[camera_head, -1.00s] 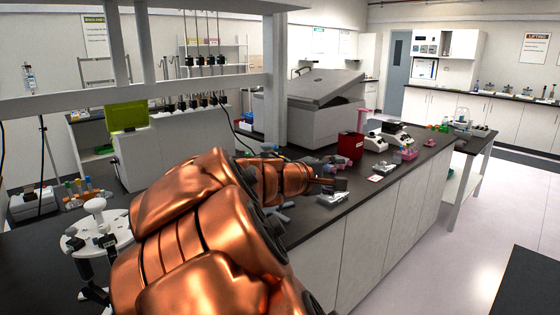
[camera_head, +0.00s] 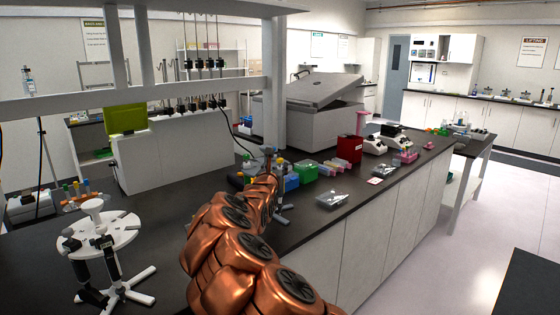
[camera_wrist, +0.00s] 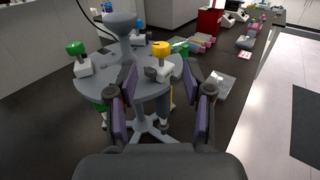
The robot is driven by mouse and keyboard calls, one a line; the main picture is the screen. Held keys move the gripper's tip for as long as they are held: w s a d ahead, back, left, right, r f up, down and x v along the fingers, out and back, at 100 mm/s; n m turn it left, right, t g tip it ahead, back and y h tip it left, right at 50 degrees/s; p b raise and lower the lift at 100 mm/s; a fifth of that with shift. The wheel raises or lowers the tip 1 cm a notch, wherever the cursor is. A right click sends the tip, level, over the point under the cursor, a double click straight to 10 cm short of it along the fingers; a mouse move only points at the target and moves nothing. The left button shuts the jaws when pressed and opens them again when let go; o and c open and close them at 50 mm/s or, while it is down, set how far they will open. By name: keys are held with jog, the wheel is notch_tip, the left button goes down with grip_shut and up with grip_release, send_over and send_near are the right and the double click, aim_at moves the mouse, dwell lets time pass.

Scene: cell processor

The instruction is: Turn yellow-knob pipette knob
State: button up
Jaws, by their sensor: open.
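The yellow-knob pipette shows in the wrist view, with its yellow knob (camera_wrist: 160,48) upright on a pale pipette head (camera_wrist: 166,69). It hangs at the near edge of a round grey pipette stand (camera_wrist: 115,88). My gripper (camera_wrist: 160,82) is open and empty. Its two fingers stand apart on either side, with the yellow knob beyond the fingertips, near the middle of the gap. I see no contact with it. A green-knob pipette (camera_wrist: 76,50) hangs to the left on the same stand. In the head view my arm hides most of this stand.
Another white pipette stand (camera_head: 110,240) is at the left of the bench. Coloured boxes (camera_head: 306,172), a clear tray (camera_head: 331,199) and a red box (camera_head: 349,149) lie beyond my arm. The bench edge and open floor are to the right.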

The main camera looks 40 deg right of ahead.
aim_at(279, 160)
jog(key=shift+p+x, duration=1.4)
jog(key=shift+x, duration=1.15)
jog(key=shift+p+x, duration=0.5)
jog(key=shift+x, duration=0.6)
grip_shut()
